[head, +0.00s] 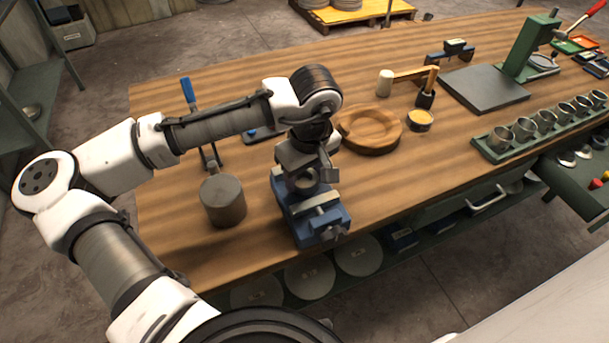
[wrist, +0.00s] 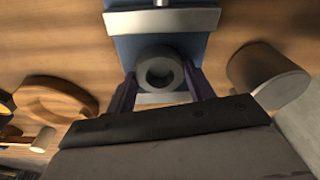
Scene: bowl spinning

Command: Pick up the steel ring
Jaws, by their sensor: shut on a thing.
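The steel ring (wrist: 160,69) is a short grey cylinder with a round hole, in the upper middle of the wrist view. My gripper (wrist: 160,84) is shut on it, with one dark finger on each side. In the head view my gripper (head: 305,177) points down over the blue vise, and the ring is hard to make out there. The blue vise (head: 318,224) stands at the table's front edge. In the wrist view the vise (wrist: 125,48) lies directly behind the ring. I cannot tell whether the ring still touches the vise.
A dark grey cylinder (head: 223,203) stands left of the vise. A round wooden form (head: 371,127) and a wooden-handled mallet (head: 408,76) lie to the right. A green rack of steel cups (head: 497,148) and a green press (head: 531,47) stand farther right.

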